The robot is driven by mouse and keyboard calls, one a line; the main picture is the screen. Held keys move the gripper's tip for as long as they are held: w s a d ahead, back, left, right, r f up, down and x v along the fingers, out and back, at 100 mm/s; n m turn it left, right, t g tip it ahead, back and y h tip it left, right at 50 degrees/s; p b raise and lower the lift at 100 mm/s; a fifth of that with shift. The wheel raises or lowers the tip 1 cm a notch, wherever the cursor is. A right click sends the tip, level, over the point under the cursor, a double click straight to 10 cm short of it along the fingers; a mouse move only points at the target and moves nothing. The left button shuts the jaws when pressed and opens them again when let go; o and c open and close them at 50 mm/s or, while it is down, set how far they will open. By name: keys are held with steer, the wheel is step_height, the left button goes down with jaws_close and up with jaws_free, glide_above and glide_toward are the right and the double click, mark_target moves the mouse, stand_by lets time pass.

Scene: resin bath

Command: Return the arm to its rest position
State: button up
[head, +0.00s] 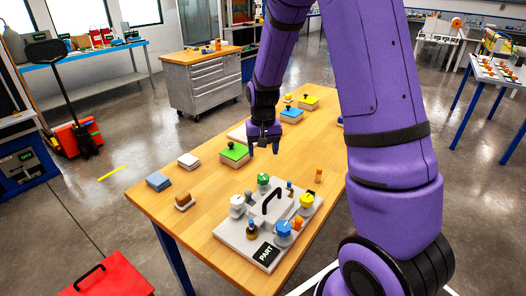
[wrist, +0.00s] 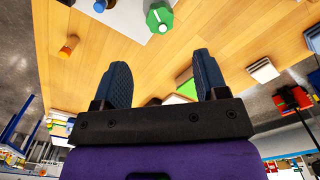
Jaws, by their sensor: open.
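My purple arm reaches over the wooden table (head: 170,212) in the head view. Beyond the fingers are the wooden tabletop and part of a green block (wrist: 186,89), partly hidden behind the right finger.
Blue cloths (head: 159,181), white cloths (head: 188,160) and a brush (head: 183,200) lie at the left. Yellow blocks (head: 308,102) stand farther back. A red box (head: 108,277) is on the floor.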

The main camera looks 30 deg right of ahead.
stand_by(0.5)
steer(key=s+a+r+n+t, duration=0.1)
steer(key=s+a+r, duration=0.1)
steer(key=s+r, duration=0.5)
steer(key=s+a+r+n+t, duration=0.1)
steer(key=s+a+r+t, duration=0.2)
steer(key=r, duration=0.8)
steer(key=s+a+r+n, duration=0.1)
steer(key=s+r, duration=0.2)
steer(key=s, duration=0.5)
steer(key=s+a+r+n+t, duration=0.1)
steer(key=s+r, duration=0.3)
steer(key=s, duration=0.4)
steer(key=shift+s+r+n, duration=0.15)
steer(key=shift+s+n, duration=0.05)
steer(key=shift+n, duration=0.1)
